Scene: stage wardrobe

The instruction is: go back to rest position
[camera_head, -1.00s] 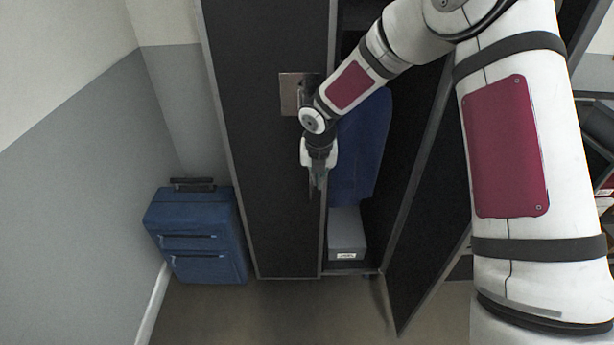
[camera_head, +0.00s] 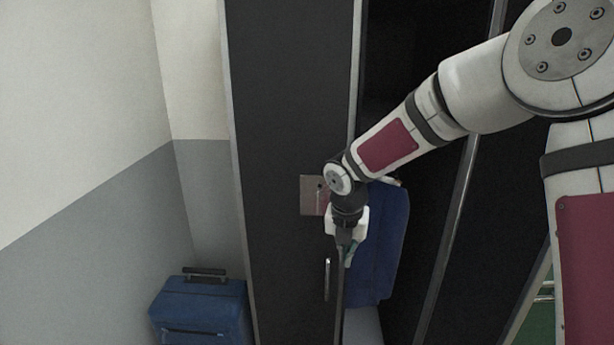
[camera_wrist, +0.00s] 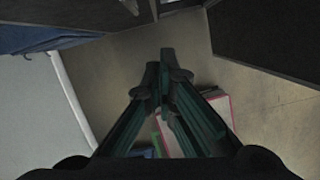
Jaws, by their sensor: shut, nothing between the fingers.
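My gripper (camera_head: 346,256) hangs pointing down in front of the dark wardrobe, beside the metal handle of its left door (camera_head: 290,120). In the wrist view my gripper (camera_wrist: 166,62) has its fingertips together with nothing between them, above the floor. The wardrobe's right door (camera_head: 462,190) stands open. A blue garment (camera_head: 385,245) hangs inside, partly behind my arm and gripper.
A blue suitcase (camera_head: 205,308) stands on the floor at the lower left, by the grey and white wall. Bare floor (camera_wrist: 270,105) shows in the wrist view. Some red-edged and green items (camera_wrist: 222,108) lie partly hidden behind my fingers.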

